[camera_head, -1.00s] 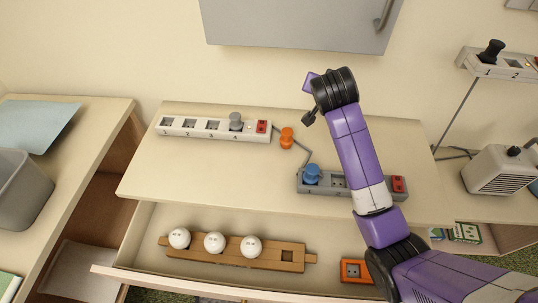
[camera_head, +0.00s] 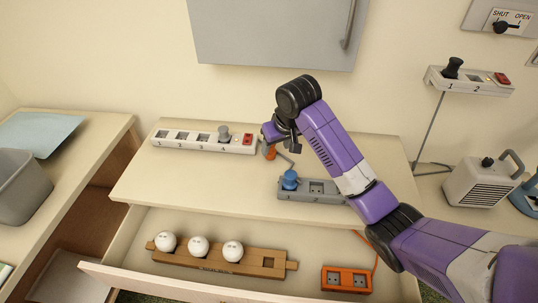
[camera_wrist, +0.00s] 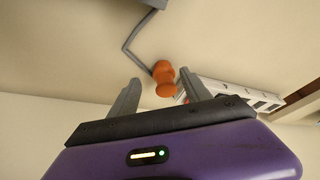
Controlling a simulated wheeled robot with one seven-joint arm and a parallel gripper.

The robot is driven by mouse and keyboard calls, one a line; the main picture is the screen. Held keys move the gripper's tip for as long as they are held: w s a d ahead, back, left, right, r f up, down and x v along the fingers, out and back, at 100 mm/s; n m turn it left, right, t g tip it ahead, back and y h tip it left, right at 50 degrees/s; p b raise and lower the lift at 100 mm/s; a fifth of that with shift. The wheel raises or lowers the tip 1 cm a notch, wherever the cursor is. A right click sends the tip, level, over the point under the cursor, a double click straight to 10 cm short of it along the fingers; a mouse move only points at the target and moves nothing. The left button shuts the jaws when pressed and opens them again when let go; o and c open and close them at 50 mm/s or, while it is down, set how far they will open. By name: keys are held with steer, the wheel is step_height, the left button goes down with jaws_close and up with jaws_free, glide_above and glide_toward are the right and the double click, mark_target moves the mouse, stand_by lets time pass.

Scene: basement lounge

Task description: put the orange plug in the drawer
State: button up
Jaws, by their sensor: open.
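The orange plug (camera_head: 270,152) is on the desk top between the white socket strip and the grey one, partly hidden by my gripper in the head view. In the wrist view the plug (camera_wrist: 163,74) shows between the two fingers, near their tips, with a grey cord running from beside it. My gripper (camera_head: 270,134) is open and empty, over the plug; its fingers (camera_wrist: 160,82) stand apart on either side in the picture. I cannot tell whether they touch it. The drawer (camera_head: 150,285) below the desk top is pulled open.
On the desk are the white strip (camera_head: 190,138) with a grey plug and the grey strip (camera_head: 318,190) with a blue plug (camera_head: 290,180). A grey cabinet (camera_head: 270,30) hangs above.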

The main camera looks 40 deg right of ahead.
steer(key=w+f, duration=0.2)
steer(key=f, duration=0.1)
steer(key=shift+w+d+p, duration=0.25)
steer(key=shift+w+p, duration=0.05)
steer(key=shift+w, duration=0.1)
steer(key=shift+w+d+f, duration=0.1)
steer(key=shift+w+f, duration=0.15)
steer(key=shift+f, duration=0.4)
jaws_close()
